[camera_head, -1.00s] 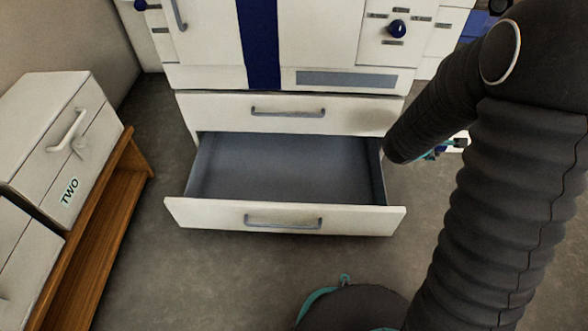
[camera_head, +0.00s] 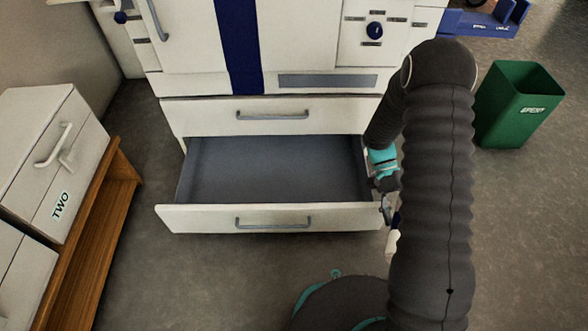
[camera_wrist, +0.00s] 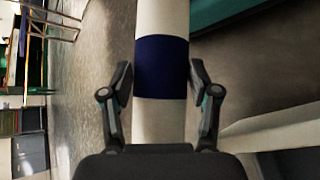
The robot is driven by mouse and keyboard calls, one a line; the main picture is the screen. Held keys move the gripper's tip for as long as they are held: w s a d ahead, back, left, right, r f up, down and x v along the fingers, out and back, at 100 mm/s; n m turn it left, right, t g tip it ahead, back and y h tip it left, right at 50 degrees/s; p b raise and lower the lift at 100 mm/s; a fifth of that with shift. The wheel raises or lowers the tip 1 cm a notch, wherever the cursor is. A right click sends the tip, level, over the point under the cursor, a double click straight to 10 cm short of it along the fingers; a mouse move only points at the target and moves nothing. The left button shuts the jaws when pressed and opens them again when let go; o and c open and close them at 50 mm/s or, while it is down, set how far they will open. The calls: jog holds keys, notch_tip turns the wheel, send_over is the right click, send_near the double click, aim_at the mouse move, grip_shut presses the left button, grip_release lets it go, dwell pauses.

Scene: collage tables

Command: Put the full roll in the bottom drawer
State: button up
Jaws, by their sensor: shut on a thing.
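The bottom drawer (camera_head: 270,219) of the white cabinet is pulled out, and its grey inside is empty. My gripper (camera_wrist: 161,78) is shut on a white roll (camera_wrist: 160,118) with a dark blue band around its middle. In the head view, the gripper (camera_head: 387,205) is at the right end of the drawer front, partly hidden by my arm. A white end of the roll (camera_head: 393,243) shows just below it, outside the drawer; the rest is hidden.
The upper drawer (camera_head: 270,116) is shut above the open one. A wooden stand (camera_head: 95,235) with a white drawer box marked TWO (camera_head: 45,150) is at the left. A green bin (camera_head: 515,108) stands at the right. The floor before the drawer is clear.

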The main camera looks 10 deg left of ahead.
jog(key=s+a+f+m+g+y+p, duration=0.1)
jog(key=s+a+f+m+y, duration=0.15)
jog(key=a+m+y, duration=0.65)
jog(key=m+t+y+b, duration=0.2)
jog(key=m+t+y, duration=0.6)
jog(key=m+t, duration=0.8)
send_over(282, 184)
jog(key=shift+m+g, duration=0.8)
jog(key=shift+m, duration=0.1)
notch_tip(282, 184, down, 12)
jog(key=shift+r, duration=0.25)
jog(key=shift+f+b, duration=0.45)
jog(key=shift+f, duration=1.55)
